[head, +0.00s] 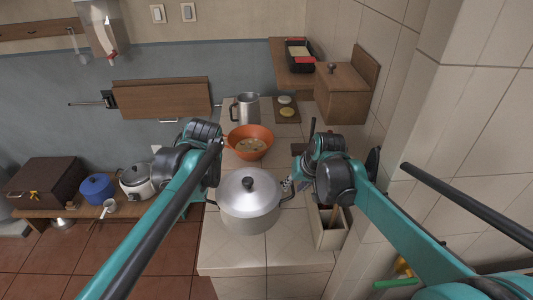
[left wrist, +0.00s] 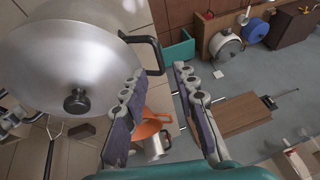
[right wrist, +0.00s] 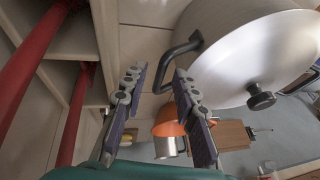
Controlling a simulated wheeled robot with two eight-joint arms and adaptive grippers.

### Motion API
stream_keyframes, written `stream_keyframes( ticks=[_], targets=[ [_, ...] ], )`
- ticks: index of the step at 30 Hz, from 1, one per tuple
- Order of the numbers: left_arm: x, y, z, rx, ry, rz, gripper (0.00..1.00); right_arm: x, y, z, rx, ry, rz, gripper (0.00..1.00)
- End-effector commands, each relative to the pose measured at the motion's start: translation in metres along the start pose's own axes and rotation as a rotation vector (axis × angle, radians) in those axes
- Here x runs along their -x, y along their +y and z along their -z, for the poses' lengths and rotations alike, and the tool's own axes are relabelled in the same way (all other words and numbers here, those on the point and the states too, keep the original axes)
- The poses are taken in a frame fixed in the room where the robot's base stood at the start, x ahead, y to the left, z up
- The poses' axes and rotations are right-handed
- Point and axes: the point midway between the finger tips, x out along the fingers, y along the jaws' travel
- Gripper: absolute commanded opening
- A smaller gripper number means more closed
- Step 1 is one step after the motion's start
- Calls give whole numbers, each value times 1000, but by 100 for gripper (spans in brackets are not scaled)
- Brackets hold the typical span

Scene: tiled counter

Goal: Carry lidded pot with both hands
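The grey metal pot (head: 249,215) stands on the tiled counter with its lid (head: 236,190) on and a dark knob on top. In the left wrist view, one black side handle (left wrist: 152,42) is just beyond my open left gripper (left wrist: 158,72), near the gap between the fingertips. In the right wrist view, the other black handle (right wrist: 178,55) is just beyond my open right gripper (right wrist: 157,74), near one fingertip. I see neither gripper closed around a handle. In the head view the left gripper is largely hidden by my arm; the right gripper (head: 291,186) is beside the pot's right side.
An orange colander (head: 249,143) and a metal jug (head: 246,108) stand behind the pot. A box-like holder (head: 330,232) stands close at the right, near the tiled wall. A low bench (head: 75,212) with a blue pot and cooker is at the left. The counter's front is clear.

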Motion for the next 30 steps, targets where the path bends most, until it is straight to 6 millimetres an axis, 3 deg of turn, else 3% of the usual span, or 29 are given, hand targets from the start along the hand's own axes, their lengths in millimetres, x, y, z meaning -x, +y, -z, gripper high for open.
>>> stream_keyframes(
  ticks=[6, 13, 18, 30],
  targets=[
    [0, 0, 0, 0, 0, 0, 29, 50, 0, -1, 0, 0, -1, 29],
    [0, 0, 0, 0, 0, 0, 29, 88, 0, 0, -1, 0, 0, 29],
    [0, 0, 0, 0, 0, 0, 29, 98, 0, 0, 0, 0, 0, 29],
    [0, 0, 0, 0, 0, 0, 29, 98, 0, 0, 0, 0, 0, 29]
  ],
)
